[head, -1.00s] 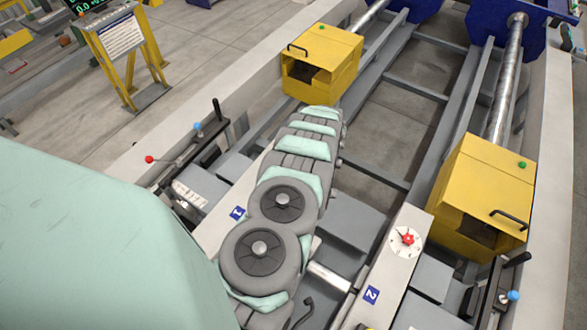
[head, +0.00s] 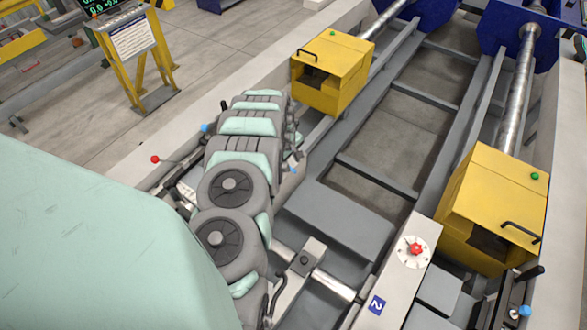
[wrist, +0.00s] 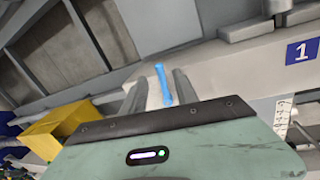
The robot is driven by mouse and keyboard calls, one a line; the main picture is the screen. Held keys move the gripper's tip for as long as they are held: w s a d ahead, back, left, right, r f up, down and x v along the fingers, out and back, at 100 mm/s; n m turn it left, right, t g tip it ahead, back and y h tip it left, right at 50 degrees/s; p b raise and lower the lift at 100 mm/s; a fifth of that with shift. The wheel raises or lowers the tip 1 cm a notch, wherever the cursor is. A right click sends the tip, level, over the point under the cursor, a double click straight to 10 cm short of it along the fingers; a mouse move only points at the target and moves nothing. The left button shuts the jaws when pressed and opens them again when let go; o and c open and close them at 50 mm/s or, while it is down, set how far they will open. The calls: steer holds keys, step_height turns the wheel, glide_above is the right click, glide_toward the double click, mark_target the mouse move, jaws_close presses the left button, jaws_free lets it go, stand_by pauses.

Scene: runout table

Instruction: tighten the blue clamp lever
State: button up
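In the wrist view the blue lever (wrist: 163,84) stands between the two grey fingers of my gripper (wrist: 158,88). The fingers are apart, with a clear gap on the lever's left side. The right finger is very close to the lever, and I cannot tell whether it touches. Behind the lever is a pale plate carrying a blue "1" sign (wrist: 303,50). In the head view my arm covers my gripper and that plate. A small blue spot (head: 293,169) shows at the arm's right edge; I cannot tell whether it is this lever.
A yellow box (head: 330,75) stands beyond my arm, and another (head: 490,205) stands at the right. A plate (head: 395,275) with a red star knob (head: 416,249) and a "2" sign lies at lower right. A blue ball knob (head: 525,310) is nearby. A red ball handle (head: 155,159) is left of my arm.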

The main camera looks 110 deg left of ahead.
mark_target(294, 170)
steer(key=shift+w+a+f, duration=0.1)
steer(key=shift+a+f, duration=0.05)
steer(key=shift+f, duration=0.7)
steer(key=shift+w+a+f, duration=0.1)
steer(key=shift+a+f, duration=0.05)
steer(key=shift+f, duration=0.75)
steer(key=shift+a+f, duration=0.15)
steer(key=shift+f, duration=0.7)
steer(key=shift+c, duration=0.5)
jaws_close()
